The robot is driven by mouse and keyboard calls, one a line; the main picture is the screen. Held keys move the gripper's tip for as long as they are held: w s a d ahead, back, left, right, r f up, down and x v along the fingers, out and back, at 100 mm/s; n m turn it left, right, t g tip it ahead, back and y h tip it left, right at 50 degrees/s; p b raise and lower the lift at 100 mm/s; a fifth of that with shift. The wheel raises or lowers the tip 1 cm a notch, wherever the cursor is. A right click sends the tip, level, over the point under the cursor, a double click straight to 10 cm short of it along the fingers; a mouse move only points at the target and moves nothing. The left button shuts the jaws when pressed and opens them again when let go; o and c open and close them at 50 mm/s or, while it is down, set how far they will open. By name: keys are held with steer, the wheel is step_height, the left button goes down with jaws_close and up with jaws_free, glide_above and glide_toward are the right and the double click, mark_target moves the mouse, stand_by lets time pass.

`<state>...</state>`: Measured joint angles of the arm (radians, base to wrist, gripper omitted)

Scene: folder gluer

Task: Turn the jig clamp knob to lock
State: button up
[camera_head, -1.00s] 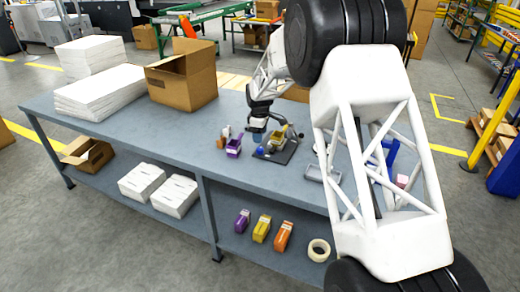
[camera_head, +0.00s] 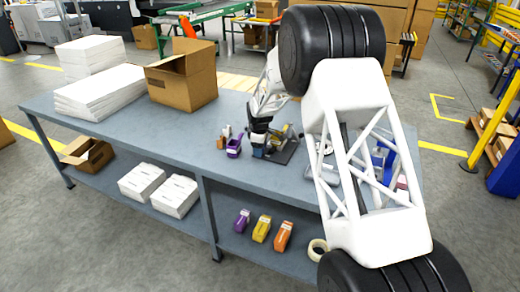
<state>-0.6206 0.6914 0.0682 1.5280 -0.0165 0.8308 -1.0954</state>
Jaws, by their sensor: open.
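The jig (camera_head: 288,150) is a dark plate with small yellowish and grey parts, on the blue-grey bench right of centre. My gripper (camera_head: 259,152) points down at the left side of the jig, low over the plate, and covers part of it. It is open. The blue clamp knob is at the jig's near left side; blue shows around my fingertips, but I cannot tell knob from gripper there. Whether the fingers touch the knob or stand around it is too small to tell.
A purple dispenser (camera_head: 234,146) stands close to the left of my gripper. An open cardboard box (camera_head: 183,85) and white paper stacks (camera_head: 98,92) are farther left on the bench (camera_head: 150,135). The bench between them is clear. My arm hides much of the bench's right end.

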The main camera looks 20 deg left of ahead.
steer(key=shift+f, duration=0.2)
steer(key=shift+c, duration=0.2)
steer(key=c, duration=0.9)
